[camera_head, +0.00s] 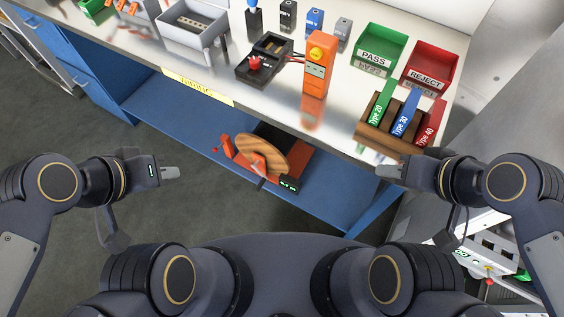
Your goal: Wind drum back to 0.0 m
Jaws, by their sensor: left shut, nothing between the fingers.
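The drum (270,153) is a round wooden-faced wheel on a red base (296,166), on the blue shelf under the bench. A small dark display (289,184) with green digits sits at its front right; the digits are too small to read surely. A red upright part (228,146) stands at the drum's left, with a small red knob (215,150) beside it. My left gripper (176,172) is shut and empty, left of the drum and apart from it. My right gripper (380,171) is right of the drum, near the bench's front edge, touching nothing that I can make out; its finger gap is unclear.
The metal bench top (210,75) overhangs the shelf (320,200). On it stand an orange meter (318,62), a black box with a red knob (255,64), green PASS and red REJECT bins (381,45) and a wooden binder rack (385,138). Floor (80,140) is clear at left.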

